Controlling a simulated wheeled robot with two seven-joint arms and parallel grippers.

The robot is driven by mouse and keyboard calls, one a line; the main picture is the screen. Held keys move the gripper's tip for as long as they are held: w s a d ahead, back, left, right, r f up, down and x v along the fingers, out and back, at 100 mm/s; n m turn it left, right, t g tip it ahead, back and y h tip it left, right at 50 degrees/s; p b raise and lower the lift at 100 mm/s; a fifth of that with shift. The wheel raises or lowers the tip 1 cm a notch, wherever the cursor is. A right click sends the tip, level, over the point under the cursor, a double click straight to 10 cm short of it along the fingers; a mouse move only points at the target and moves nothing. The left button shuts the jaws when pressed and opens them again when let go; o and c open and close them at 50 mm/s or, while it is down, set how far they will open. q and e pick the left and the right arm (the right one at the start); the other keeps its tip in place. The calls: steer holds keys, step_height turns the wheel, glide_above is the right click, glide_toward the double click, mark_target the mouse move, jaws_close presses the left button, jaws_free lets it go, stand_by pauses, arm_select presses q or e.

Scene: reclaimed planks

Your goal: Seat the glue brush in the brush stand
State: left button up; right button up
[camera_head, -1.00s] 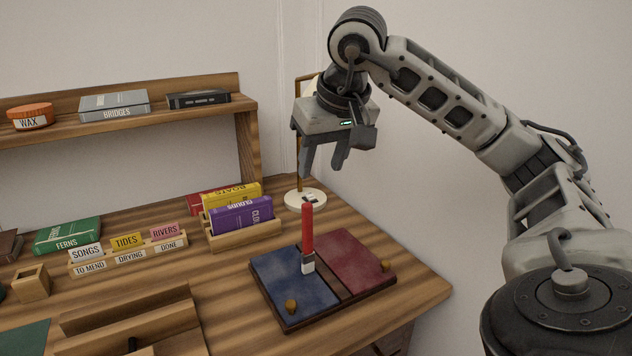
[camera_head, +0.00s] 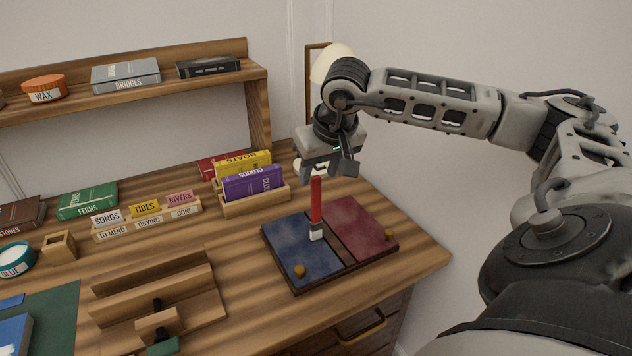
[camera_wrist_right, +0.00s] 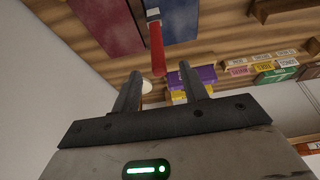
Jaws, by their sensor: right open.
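The glue brush (camera_head: 316,203) has a red handle and a pale bristle end. It appears to stand upright, bristles down, at the middle of a board with blue and red panels. My right gripper (camera_head: 328,172) is open and empty, just above and behind the handle's top in the head view. In the right wrist view, the handle's end (camera_wrist_right: 157,62) shows between the two fingertips (camera_wrist_right: 158,76), with no visible contact. A small wooden block with a square hole (camera_head: 59,244), which may be the brush stand, sits at the left. My left gripper is not in view.
The two-panel board (camera_head: 348,265) lies near the desk's right edge. Behind it are a book rack (camera_head: 258,206) and a lamp (camera_head: 338,58). A labelled card rack (camera_head: 148,222), a glue jar (camera_head: 14,262) and a wooden cradle (camera_head: 160,290) stand left. Bare wood lies between cradle and board.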

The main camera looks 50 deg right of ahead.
mark_target(318, 178)
steer(key=x, duration=0.5)
steer(key=shift+d+f+p, duration=0.1)
steer(key=shift+p, duration=0.2)
jaws_close()
